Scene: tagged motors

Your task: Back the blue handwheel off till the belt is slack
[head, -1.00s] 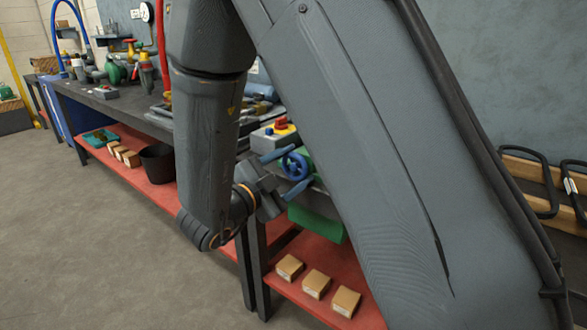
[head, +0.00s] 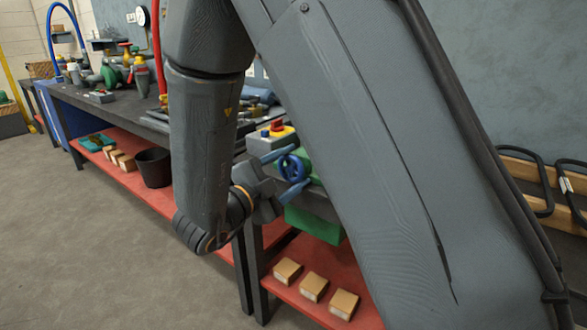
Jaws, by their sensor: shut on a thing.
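The blue handwheel (head: 292,169) stands at the front of a green and grey machine on the bench, in the middle of the head view. My gripper (head: 287,174) is at the wheel, with one blue-grey finger above and one below. It is shut on the handwheel. My large grey arm link hides the machine to the right of the wheel, and the belt does not show.
A grey box with a red button on yellow (head: 277,131) sits just behind the wheel. The red lower shelf (head: 285,245) holds several cardboard boxes (head: 314,287) and a black bin (head: 154,167). The floor (head: 90,250) at the left is clear.

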